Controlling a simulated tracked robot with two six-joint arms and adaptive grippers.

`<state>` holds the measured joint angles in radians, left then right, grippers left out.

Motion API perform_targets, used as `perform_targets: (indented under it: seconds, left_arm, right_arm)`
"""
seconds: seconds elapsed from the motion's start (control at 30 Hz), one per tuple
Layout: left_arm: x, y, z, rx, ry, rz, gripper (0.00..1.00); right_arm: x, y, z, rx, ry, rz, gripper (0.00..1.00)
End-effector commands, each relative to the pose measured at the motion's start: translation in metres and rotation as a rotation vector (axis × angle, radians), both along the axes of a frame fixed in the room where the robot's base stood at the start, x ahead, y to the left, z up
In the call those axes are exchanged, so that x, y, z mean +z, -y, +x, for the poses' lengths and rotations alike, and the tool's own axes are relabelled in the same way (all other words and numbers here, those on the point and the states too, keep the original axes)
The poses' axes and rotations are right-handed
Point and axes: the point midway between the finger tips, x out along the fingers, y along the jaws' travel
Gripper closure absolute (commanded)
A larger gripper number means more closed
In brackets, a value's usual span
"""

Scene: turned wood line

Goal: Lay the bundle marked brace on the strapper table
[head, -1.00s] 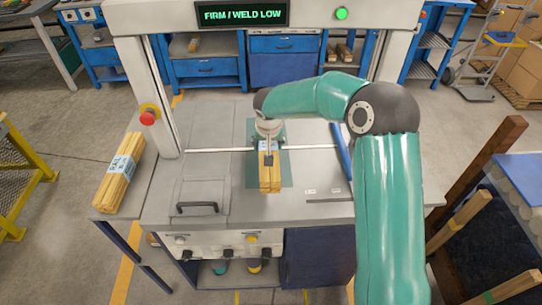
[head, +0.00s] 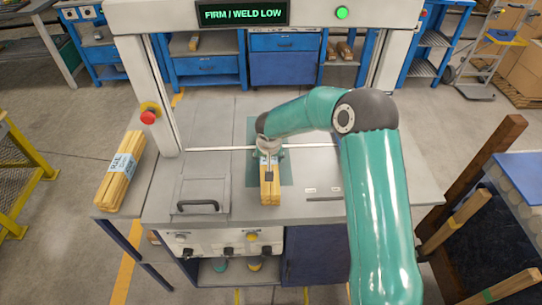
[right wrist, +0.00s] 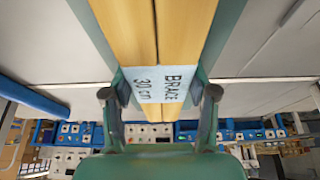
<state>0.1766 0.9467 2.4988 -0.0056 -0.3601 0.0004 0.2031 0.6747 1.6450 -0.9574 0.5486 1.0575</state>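The bundle marked brace (head: 269,192) is made of light wood slats with a white label, which reads "BRACE 30 cm" in the right wrist view (right wrist: 160,84). My right gripper (head: 268,152) is shut on it around the label, with one finger on each side in the right wrist view (right wrist: 162,98). The bundle lies lengthwise over the green mat of the strapper table (head: 322,220), its near end past the mat's front edge. I cannot tell whether it touches the surface. My left gripper is not in view.
A bundle marked rail (head: 120,172) lies on the side shelf at the left. The strapper's frame has a post with a red stop button (head: 148,117) and a screen reading "FIRM / WELD LOW" (head: 241,13). A black handle (head: 198,206) rises from the table's front left.

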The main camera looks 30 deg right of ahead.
Motion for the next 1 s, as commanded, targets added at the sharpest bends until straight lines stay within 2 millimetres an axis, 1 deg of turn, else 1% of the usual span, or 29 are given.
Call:
perform_targets:
  seconds: [0.03,0.13,0.43,0.53,0.57,0.67,0.77,1.0]
  left_arm:
    - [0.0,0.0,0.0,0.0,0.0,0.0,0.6]
    - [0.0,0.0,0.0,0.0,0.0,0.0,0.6]
    - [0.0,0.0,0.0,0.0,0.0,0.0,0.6]
    - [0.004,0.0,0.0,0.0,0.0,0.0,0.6]
    - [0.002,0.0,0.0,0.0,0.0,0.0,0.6]
    - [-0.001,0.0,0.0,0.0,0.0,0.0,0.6]
    - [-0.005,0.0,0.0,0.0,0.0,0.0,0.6]
    - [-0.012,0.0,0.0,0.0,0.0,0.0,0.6]
  right_arm:
    - [0.0,0.0,0.0,0.0,0.0,0.0,0.34]
    - [0.0,0.0,0.0,0.0,0.0,0.0,0.17]
    - [0.0,0.0,0.0,0.0,0.0,0.0,0.17]
    - [0.003,0.0,0.0,0.001,0.0,0.0,0.17]
    - [0.004,0.0,0.0,0.0,0.001,-0.001,0.17]
    - [0.013,-0.002,-0.003,0.0,0.004,-0.001,0.17]
    - [0.028,-0.006,-0.008,0.002,0.005,-0.001,0.17]
    - [0.074,-0.016,-0.024,0.001,0.005,-0.001,0.17]
